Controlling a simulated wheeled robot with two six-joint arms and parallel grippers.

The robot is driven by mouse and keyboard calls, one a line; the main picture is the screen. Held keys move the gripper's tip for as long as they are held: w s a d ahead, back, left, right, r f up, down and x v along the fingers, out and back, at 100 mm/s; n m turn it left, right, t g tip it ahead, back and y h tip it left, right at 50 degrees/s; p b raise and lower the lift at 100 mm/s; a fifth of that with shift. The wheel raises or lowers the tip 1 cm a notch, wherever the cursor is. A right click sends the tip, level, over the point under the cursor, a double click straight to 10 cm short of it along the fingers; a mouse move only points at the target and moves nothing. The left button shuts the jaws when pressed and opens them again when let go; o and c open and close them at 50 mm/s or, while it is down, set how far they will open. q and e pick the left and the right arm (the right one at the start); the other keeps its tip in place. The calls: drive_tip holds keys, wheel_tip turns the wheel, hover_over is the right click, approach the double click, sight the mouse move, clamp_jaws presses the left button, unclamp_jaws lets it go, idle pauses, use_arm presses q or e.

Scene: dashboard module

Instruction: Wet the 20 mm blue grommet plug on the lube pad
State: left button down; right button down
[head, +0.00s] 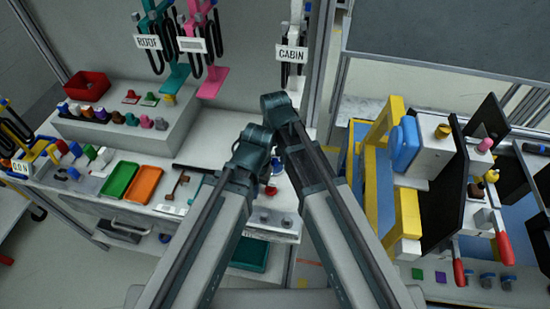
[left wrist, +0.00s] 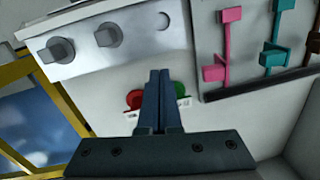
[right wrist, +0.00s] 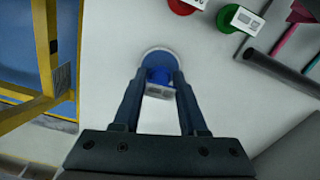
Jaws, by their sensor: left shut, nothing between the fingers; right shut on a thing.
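A blue grommet plug (right wrist: 158,75) with a small printed label shows in the right wrist view. My right gripper (right wrist: 160,84) is shut on it. Just beyond the plug is a round, pale-rimmed disc (right wrist: 146,54), perhaps the lube pad; the plug overlaps it, and I cannot tell whether they touch. My left gripper (left wrist: 159,76) is shut and empty, above the bench near a red round part (left wrist: 134,98) and a green round part (left wrist: 183,103).
A block with grey knobs (left wrist: 60,48) stands on the bench near my left gripper. Green (head: 119,180) and orange (head: 144,182) trays lie to the left. A yellow frame (head: 407,212) stands to the right. My two wrists are close together.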

use_arm(q)
drive_tip(key=shift+f+b, duration=0.5)
use_arm(e)
drive_tip(key=shift+s+f, duration=0.1)
drive_tip(key=shift+f, duration=0.45)
idle(0.8)
drive_tip(key=shift+r, duration=0.1)
